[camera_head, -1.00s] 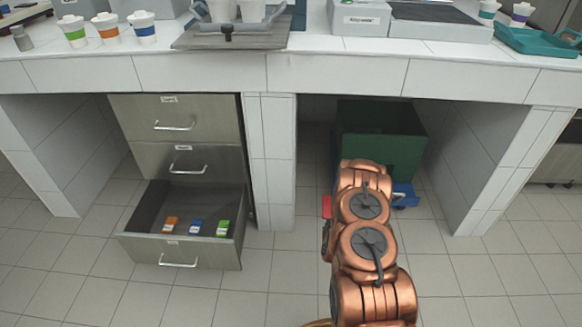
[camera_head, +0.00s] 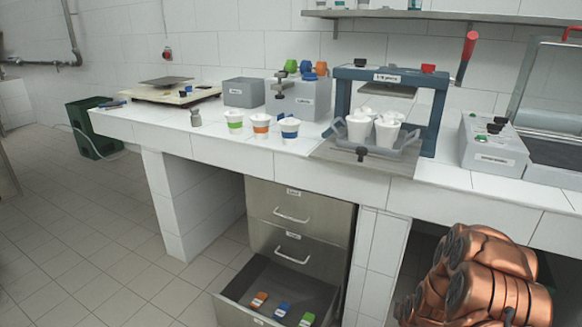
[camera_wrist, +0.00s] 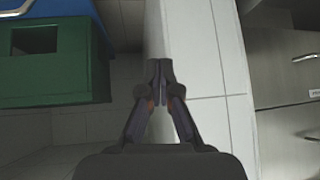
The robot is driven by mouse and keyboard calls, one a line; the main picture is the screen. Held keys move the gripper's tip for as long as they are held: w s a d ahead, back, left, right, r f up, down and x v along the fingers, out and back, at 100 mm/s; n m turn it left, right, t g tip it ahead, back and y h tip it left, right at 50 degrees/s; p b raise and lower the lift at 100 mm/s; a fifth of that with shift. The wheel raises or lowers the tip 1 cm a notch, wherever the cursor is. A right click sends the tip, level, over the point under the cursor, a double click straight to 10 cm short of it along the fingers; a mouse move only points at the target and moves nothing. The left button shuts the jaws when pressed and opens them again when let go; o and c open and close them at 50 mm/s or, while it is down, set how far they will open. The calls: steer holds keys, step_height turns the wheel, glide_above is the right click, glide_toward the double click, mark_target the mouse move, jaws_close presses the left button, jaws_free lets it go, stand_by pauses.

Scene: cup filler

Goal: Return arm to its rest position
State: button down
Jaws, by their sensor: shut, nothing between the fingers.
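My arm (camera_head: 490,275) is copper-coloured and folded at the lower right of the head view, in front of the counter's right part. My gripper (camera_wrist: 160,66) shows in the wrist view with its fingertips together and nothing between them. It points towards a white tiled pillar (camera_wrist: 200,70) under the counter and appears apart from it. The gripper itself cannot be made out in the head view.
The white counter (camera_head: 325,172) carries striped cups (camera_head: 261,126), a blue press (camera_head: 434,106) and a grey box (camera_head: 490,147). An open drawer (camera_head: 240,312) holds three small coloured items. A green bin (camera_wrist: 55,85) stands left of the gripper. Floor at left is clear.

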steer(key=s+a+r+n+g+y+p, duration=0.15)
steer(key=s+a+r+p, duration=0.3)
steer(key=r, duration=0.65)
steer(key=s+a+r+g+p, duration=0.25)
steer(key=s+a+r, duration=0.2)
steer(key=r, duration=0.65)
steer(key=s+a+r+n+g+y+p, duration=0.1)
steer(key=s+a+r+p, duration=0.35)
steer(key=r, duration=0.55)
steer(key=s+a+r+g+p, duration=0.1)
steer(key=s+r+p, duration=0.2)
steer(key=s+r, duration=0.5)
steer(key=s+a+r+g+p, duration=0.1)
steer(key=s+r+p, duration=0.3)
steer(key=s+r, duration=0.4)
steer(key=s+a+r+n+g+p, duration=0.1)
steer(key=s+r+g+p, duration=0.2)
steer(key=s+r, duration=0.5)
steer(key=s+p, duration=0.1)
steer(key=s, duration=0.5)
steer(key=shift+s+a+h, duration=0.15)
steer(key=shift+a+h, duration=0.2)
